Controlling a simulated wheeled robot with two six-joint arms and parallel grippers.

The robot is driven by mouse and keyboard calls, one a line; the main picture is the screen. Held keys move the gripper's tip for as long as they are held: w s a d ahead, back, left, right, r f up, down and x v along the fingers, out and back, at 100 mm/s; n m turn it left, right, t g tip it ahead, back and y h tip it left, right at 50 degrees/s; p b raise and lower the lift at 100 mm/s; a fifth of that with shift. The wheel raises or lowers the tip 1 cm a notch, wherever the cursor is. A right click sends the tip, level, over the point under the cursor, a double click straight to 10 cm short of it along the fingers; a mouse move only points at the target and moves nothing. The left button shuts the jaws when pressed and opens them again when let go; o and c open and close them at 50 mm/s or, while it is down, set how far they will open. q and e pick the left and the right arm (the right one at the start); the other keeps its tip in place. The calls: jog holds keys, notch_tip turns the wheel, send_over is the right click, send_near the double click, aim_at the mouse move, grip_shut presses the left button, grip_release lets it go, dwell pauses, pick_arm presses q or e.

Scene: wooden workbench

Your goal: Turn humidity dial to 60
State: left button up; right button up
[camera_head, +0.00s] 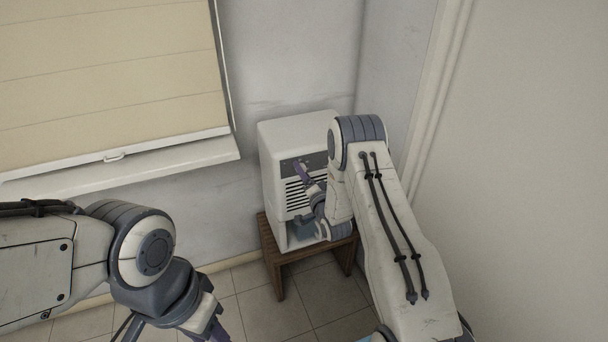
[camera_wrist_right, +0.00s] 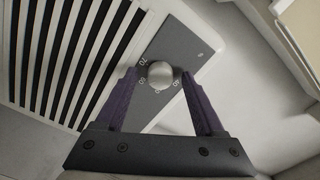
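A white dehumidifier (camera_head: 285,130) with a dark grey control panel and black vent slots stands in the corner. In the right wrist view its round pale humidity dial (camera_wrist_right: 160,74) sits on the grey panel (camera_wrist_right: 180,47), with small numbers around it; 70 reads at the upper left, the others are hard to read. No pointer mark on the dial is clear. My right gripper (camera_wrist_right: 160,76) is open, with one purple finger on each side of the dial and small gaps between. In the head view this gripper (camera_head: 303,174) is at the panel. My left gripper (camera_head: 217,333) is partly cut off at the bottom edge.
The dehumidifier stands on a small wooden stool (camera_head: 276,268) on a tiled floor (camera_head: 275,315). A window with a beige blind (camera_head: 110,70) and a white sill (camera_head: 130,165) is at the left. A wall closes in on the right.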

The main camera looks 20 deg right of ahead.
jog(key=s, duration=1)
jog(key=shift+s+d+b, duration=0.15)
jog(key=shift+s+b, duration=0.1)
jog(key=shift+b, duration=0.15)
